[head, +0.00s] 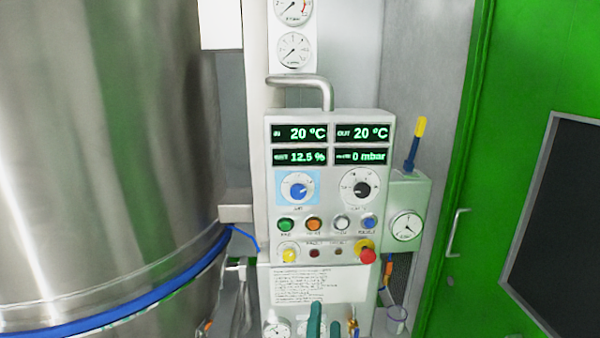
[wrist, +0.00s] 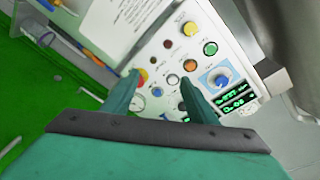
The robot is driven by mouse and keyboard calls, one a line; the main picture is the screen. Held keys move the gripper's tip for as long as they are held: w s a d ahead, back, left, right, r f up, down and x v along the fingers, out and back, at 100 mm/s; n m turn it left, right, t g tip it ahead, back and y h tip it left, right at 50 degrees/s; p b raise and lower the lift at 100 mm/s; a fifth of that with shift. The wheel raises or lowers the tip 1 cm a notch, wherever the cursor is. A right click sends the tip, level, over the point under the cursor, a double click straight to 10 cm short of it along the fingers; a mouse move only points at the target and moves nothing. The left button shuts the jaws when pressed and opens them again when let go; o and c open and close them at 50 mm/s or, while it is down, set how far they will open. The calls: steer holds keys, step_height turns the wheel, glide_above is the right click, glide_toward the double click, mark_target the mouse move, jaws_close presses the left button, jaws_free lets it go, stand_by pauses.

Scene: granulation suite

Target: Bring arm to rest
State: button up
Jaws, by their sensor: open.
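My gripper (head: 325,316) shows at the bottom edge of the head view as two teal fingers in front of the lower part of the control panel (head: 271,190). In the wrist view the gripper (wrist: 158,79) has its two fingers apart with a gap between them and nothing held. The panel face (wrist: 172,55) appears tilted beyond the fingertips there. Whether the fingertips touch anything is not clear, and most of my arm is out of view.
The panel carries a blue knob (head: 298,188), a black knob (head: 362,187), several buttons and a red emergency stop (head: 367,256). A large steel vessel (head: 110,150) stands at left. A box with a gauge (head: 406,227) and a yellow-topped lever (head: 416,140) sits right, before a green door (head: 470,200).

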steer(key=s+a+f+n+g+y, duration=0.15)
steer(key=s+f+n, duration=0.65)
steer(key=s+f, duration=1.05)
steer(key=s+a+f+n, duration=0.1)
steer(key=s+a+n, duration=0.1)
steer(key=s, duration=0.8)
steer(key=s+a+f+n+g, duration=0.1)
steer(key=s+a+n, duration=0.1)
steer(key=s, duration=0.9)
steer(key=shift+s, duration=0.15)
steer(key=shift+a+g+y, duration=0.1)
steer(key=shift+g+y, duration=0.15)
